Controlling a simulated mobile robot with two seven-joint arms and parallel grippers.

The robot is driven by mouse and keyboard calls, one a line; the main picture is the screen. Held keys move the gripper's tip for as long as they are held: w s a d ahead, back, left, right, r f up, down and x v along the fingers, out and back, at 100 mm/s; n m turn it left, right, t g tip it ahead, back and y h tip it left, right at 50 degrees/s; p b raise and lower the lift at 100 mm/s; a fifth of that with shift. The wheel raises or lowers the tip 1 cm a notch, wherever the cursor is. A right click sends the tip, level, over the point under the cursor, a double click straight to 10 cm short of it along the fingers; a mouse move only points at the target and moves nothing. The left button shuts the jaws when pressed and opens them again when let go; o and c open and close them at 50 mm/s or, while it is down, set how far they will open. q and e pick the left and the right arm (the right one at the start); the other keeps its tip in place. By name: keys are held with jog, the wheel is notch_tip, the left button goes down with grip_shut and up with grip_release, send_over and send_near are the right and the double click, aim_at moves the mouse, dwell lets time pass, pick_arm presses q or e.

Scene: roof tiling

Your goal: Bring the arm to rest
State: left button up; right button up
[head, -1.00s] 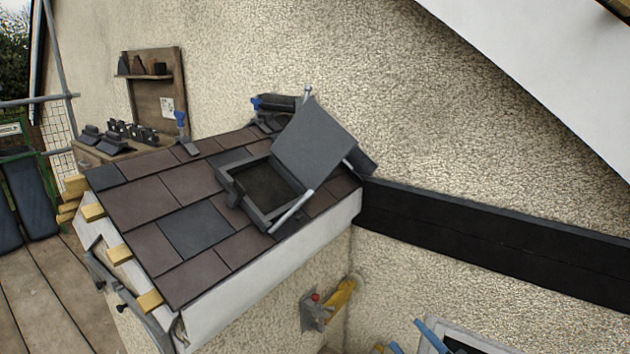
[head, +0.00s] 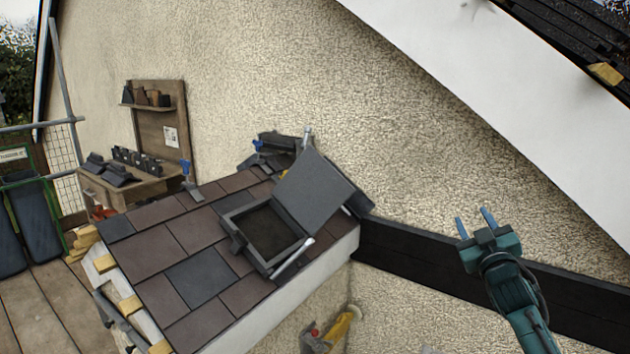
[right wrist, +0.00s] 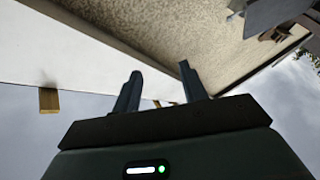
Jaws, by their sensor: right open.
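My right gripper (head: 475,222) is raised at the right of the head view, in front of the pebbledash wall and the black ledge. Its two blue fingers stand apart with nothing between them. The right wrist view also shows the open, empty fingers (right wrist: 160,92), with sky and a white board beyond. My left gripper is not in view.
The small tiled roof (head: 190,262) with an open hatch (head: 268,232) and its tilted lid (head: 315,196) lies left of my right arm. A black ledge (head: 420,255) runs along the wall. A white sloping board (head: 480,100) is above. A workbench (head: 125,187) stands far left.

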jog(key=s+a+f+m+g, duration=0.1)
jog(key=s+a+f+g, duration=0.15)
jog(key=f, duration=0.55)
jog(key=s+a+f+m+g, duration=0.1)
jog(key=s+a+f+g, duration=0.2)
jog(key=f, duration=0.6)
jog(key=s+a+f+g+y, duration=0.1)
jog(key=s+a+f, duration=0.4)
jog(key=s, duration=0.4)
jog(key=s+a+f+g+y, duration=0.2)
jog(key=s+a+f, duration=0.2)
jog(key=s+f, duration=0.4)
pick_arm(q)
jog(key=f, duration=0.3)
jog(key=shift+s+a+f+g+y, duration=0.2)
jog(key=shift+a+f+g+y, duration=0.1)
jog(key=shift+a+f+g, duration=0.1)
pick_arm(e)
jog(key=s+a+f+g, duration=0.1)
jog(key=s+a, duration=0.1)
jog(key=s, duration=0.6)
jog(key=s+a+f+y, duration=0.1)
jog(key=s+a, duration=0.2)
jog(key=s, duration=0.5)
jog(key=shift+s+a+m+g, duration=0.25)
jog(key=shift+s+m+g, duration=0.05)
jog(key=shift+s+g, duration=0.1)
